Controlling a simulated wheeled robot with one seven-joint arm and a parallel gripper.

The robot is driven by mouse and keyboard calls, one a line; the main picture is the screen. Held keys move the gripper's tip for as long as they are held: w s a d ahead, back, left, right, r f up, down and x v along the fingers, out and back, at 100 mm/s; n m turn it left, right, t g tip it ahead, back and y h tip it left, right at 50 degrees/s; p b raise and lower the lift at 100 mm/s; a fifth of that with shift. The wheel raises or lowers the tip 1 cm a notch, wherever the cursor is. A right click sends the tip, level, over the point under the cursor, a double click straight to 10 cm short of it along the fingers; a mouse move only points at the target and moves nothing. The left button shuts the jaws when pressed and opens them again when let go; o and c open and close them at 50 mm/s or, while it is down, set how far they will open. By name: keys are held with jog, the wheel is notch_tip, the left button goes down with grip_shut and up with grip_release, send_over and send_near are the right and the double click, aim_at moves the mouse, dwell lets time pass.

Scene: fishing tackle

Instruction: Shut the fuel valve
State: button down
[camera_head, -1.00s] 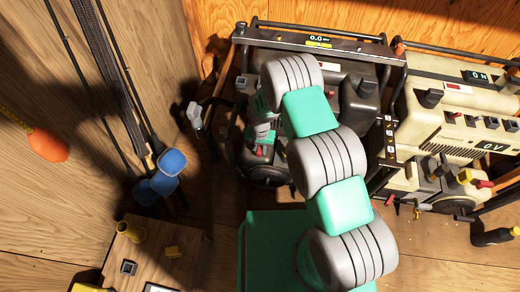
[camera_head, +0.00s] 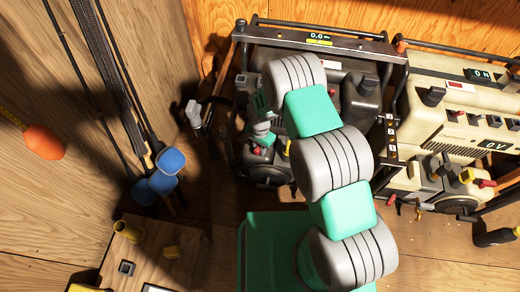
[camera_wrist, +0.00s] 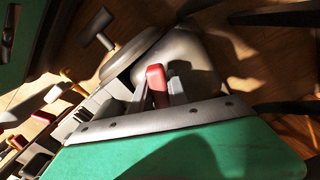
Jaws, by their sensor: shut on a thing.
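The fuel valve's red lever (camera_wrist: 157,85) shows in the wrist view between the two grey fingers of my gripper (camera_wrist: 160,92), which is shut on it. In the head view a small red part (camera_head: 257,150) shows just below my gripper (camera_head: 262,138), on the front of the dark generator (camera_head: 365,100). My arm covers much of that generator's front. The generator's display (camera_head: 319,37) reads 0.0.
A cream generator (camera_head: 425,115) stands to the right, its displays reading ON and 0V. Blue-headed tools (camera_head: 171,161) and an orange float (camera_head: 45,143) are at the left wall. A wooden surface (camera_head: 145,255) with small items is at front left.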

jog(key=m+b, duration=0.1)
jog(key=m, duration=0.5)
jog(key=m+b, duration=0.1)
jog(key=m, duration=0.6)
dwell(0.5)
jog(key=c, duration=1.3)
grip_release()
jog(key=shift+r+p, duration=1.15)
jog(key=shift+r, duration=2.75)
